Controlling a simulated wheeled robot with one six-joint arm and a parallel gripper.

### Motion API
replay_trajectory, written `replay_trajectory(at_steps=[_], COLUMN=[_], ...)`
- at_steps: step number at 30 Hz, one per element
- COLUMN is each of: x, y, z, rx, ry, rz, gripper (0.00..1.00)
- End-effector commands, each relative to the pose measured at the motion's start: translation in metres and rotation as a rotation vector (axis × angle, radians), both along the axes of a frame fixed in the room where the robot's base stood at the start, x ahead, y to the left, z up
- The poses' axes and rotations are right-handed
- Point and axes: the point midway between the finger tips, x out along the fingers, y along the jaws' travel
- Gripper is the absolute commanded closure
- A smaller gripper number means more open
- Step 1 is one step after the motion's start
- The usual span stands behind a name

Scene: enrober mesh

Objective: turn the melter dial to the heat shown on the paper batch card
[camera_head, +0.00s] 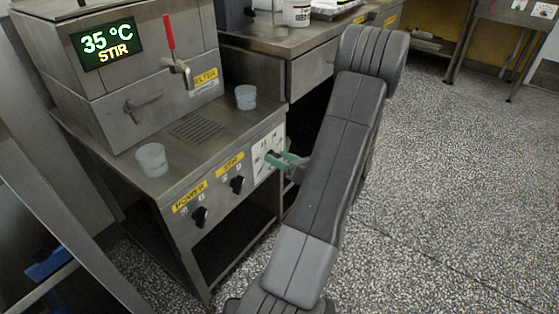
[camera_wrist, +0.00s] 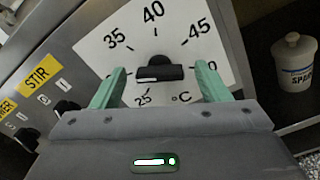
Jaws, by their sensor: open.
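The melter dial is a black knob (camera_wrist: 160,72) on a white scale plate (camera_wrist: 188,22) with 25, 35, 40 and 45 legible. A white mark shows on the left part of its bar, on the side between 25 and 35. My gripper (camera_wrist: 159,84) is open, its green fingers either side of the knob with gaps showing. The left finger hides part of the scale. In the head view my gripper (camera_head: 286,160) is at the scale plate (camera_head: 262,166) and covers the knob. The melter display (camera_head: 107,45) reads 35 °C STIR. I cannot make out a batch card.
POWER knob (camera_head: 199,217) and STIR knob (camera_head: 237,184) sit left of the dial. Two cups (camera_head: 152,160) (camera_head: 245,97) stand on the melter's ledge. A red-handled tap (camera_head: 170,45) is above. A white lidded jar (camera_wrist: 294,62) stands right. Open floor lies right.

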Motion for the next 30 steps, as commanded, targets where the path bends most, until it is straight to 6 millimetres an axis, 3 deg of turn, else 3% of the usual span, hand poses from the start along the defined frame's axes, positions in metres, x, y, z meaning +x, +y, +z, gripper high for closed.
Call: replay_trajectory(at_steps=[12, 19, 30], x=[0.0044, 0.0043, 0.0037], y=[0.0062, 0.0061, 0.0064], z=[0.0004, 0.0002, -0.0004], rx=[0.000, 0.001, -0.093], ry=[0.000, 0.001, -0.129], rz=[0.000, 0.000, 0.000], gripper=[0.33, 0.76, 0.76])
